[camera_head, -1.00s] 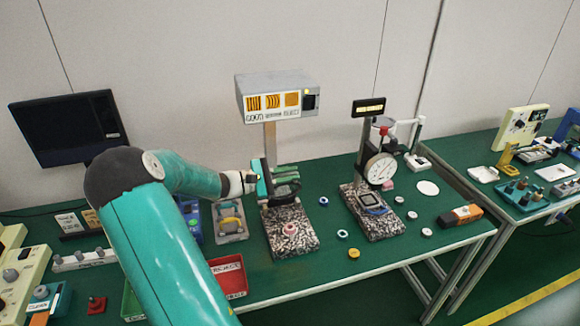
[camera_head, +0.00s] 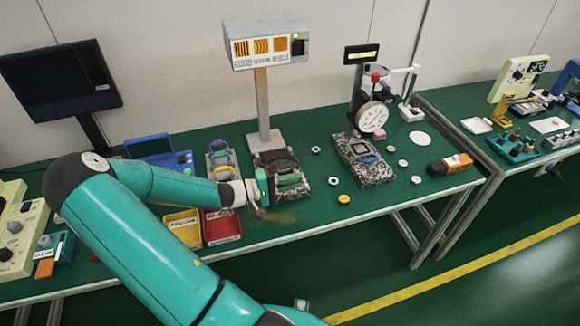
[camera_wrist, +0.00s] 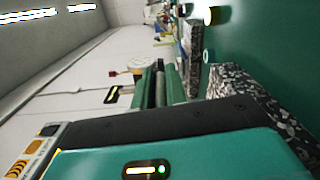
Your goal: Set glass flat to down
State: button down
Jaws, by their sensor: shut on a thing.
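The speckled granite block (camera_head: 262,161) stands under the light box (camera_head: 265,44) on its grey post. My gripper (camera_head: 287,180) is down at this block, its green fingers low over the block's top. In the wrist view the fingers (camera_wrist: 160,85) are closed about a dark grey bar-like part (camera_wrist: 160,88), which seems to belong to the glass flat. The glass itself is hard to make out, and my gripper covers much of the block's top. I cannot tell whether the flat touches the surface below it.
A dial gauge (camera_head: 372,117) on another granite base (camera_head: 375,174) stands to the right, with small rings between. A red bin (camera_head: 222,227) and a yellow bin (camera_head: 183,228) lie at the front left. An orange-and-black box (camera_head: 450,164) sits near the right edge.

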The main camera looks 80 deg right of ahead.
jog(key=shift+a+f, duration=0.15)
jog(key=shift+f, duration=1.25)
jog(key=c, duration=1.5)
grip_release()
jog(key=shift+o, duration=0.2)
jog(key=shift+r, duration=0.15)
